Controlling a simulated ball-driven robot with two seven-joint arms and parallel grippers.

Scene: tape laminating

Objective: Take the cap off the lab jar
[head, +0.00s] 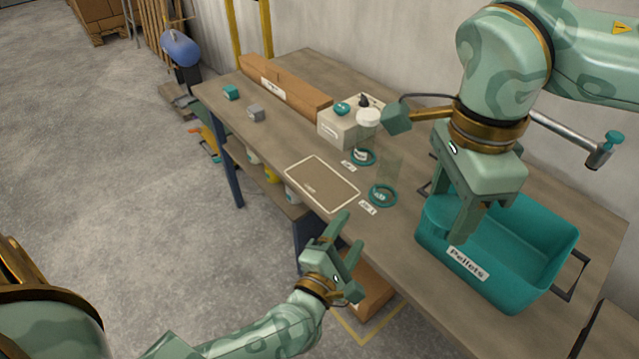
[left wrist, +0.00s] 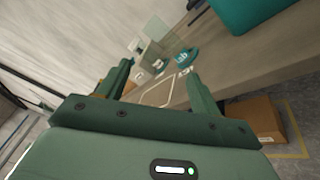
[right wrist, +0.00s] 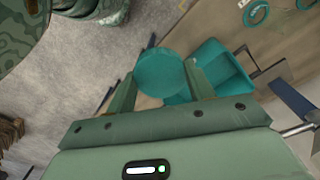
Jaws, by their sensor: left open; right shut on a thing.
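My right gripper (head: 470,222) hangs in front of the teal bin in the head view. In the right wrist view a round teal piece (right wrist: 160,72) that looks like a cap sits between its fingers, gripped. A clear, see-through body (head: 389,168) stands over the near teal ring (head: 382,196) on the table. In the left wrist view a teal thing (left wrist: 187,57) carries lettering like "Lab"; I cannot tell for sure that it is the jar. My left gripper (head: 349,236) is open and empty, off the table's front edge, apart from the rings.
The teal "Pellets" bin (head: 545,268) stands at the table's right. A bordered mat (head: 322,184) lies by the front edge. A second teal ring (head: 363,157), a pale box (head: 340,132) with a white round piece (head: 368,117), and a long brown box (head: 290,90) are behind.

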